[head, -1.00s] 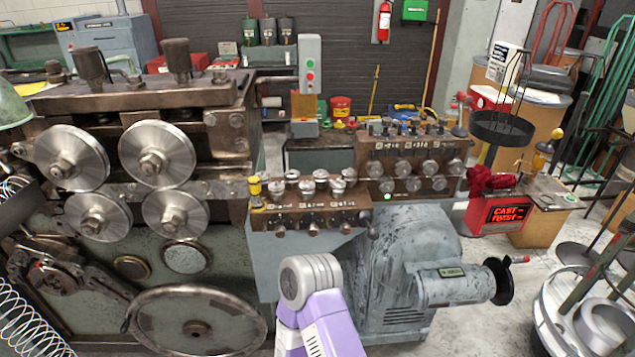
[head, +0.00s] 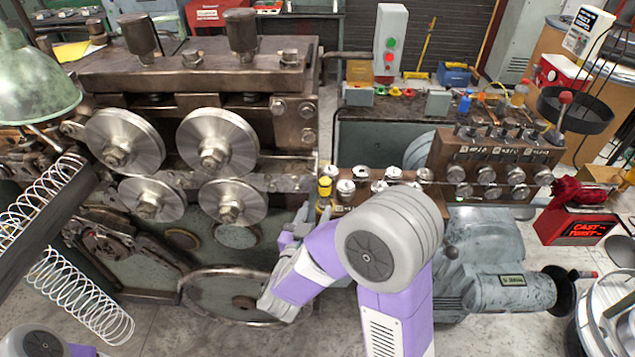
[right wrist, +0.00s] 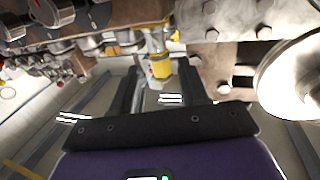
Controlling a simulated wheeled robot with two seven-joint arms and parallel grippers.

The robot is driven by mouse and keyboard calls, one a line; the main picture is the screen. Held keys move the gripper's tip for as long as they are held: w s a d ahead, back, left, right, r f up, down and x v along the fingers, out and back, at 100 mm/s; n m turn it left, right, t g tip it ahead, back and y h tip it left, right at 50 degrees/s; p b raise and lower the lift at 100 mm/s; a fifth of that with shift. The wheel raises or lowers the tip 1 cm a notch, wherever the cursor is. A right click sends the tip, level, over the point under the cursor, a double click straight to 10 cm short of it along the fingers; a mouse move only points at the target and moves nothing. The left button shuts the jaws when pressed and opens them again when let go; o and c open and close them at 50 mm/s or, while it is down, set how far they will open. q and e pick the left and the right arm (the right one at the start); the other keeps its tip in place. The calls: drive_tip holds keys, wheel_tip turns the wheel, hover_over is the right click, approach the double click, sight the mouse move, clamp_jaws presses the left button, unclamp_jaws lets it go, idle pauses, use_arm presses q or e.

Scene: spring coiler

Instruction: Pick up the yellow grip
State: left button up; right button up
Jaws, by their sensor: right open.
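The yellow grip (head: 325,187) is a small upright yellow cylinder at the left end of the row of silver knobs, on the brown control block. The gripper (right wrist: 160,75) is open and holds nothing. Whether the fingers touch the grip cannot be told. My left gripper is not in view.
The large coiler with steel rollers (head: 217,145) stands close on the left, its handwheel (head: 235,297) below. Silver knobs (head: 362,173) stand close right of the grip. A second lever block (head: 495,160) is farther right. A wire spring (head: 75,290) hangs at the far left.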

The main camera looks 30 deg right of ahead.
sight(323, 196)
drive_tip(key=x, duration=0.7)
drive_tip(key=shift+d+r, duration=0.2)
drive_tip(key=shift+r, duration=0.05)
clamp_jaws()
